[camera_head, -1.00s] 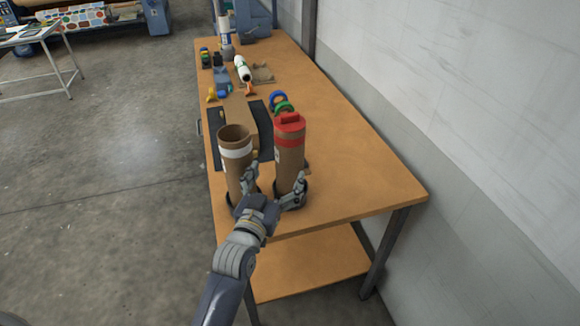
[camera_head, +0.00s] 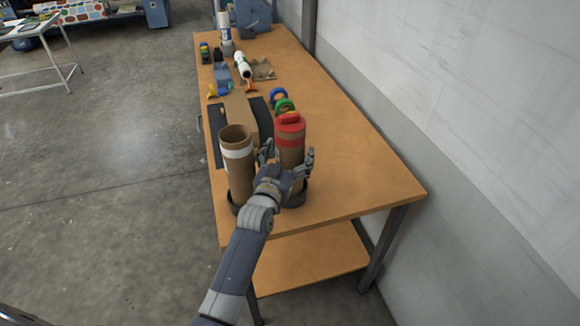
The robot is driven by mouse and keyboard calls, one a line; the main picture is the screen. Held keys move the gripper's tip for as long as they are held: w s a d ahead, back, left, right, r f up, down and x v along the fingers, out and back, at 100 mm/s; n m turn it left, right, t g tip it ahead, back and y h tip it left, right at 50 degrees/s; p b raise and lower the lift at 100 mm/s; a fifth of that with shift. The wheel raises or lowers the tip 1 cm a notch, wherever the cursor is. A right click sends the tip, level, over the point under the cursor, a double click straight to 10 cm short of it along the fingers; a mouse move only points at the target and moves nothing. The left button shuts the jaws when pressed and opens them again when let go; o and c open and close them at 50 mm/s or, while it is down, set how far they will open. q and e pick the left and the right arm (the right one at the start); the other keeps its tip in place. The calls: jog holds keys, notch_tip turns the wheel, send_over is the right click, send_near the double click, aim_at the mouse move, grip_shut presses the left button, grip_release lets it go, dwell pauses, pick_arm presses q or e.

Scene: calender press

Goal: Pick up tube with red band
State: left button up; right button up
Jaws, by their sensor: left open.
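The tube with the red band (camera_head: 289,152) stands upright at the near end of the wooden table, with a red cap on top and its foot in a dark round holder. My left gripper (camera_head: 289,160) is open at the tube's near side, with one finger to its left and one to its right. The gripper hides part of the tube's lower half. I cannot tell whether the fingers touch it. My right gripper is not in view.
A brown tube with a white band (camera_head: 238,175) stands close on the left in its own holder. Tape rolls (camera_head: 281,100), a white roll (camera_head: 243,64) and tools lie farther back on the table (camera_head: 345,150). A pale wall runs along the right. The table's right side is clear.

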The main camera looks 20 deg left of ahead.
pick_arm(q)
jog(key=shift+s+r, duration=0.1)
jog(key=c, duration=1.6)
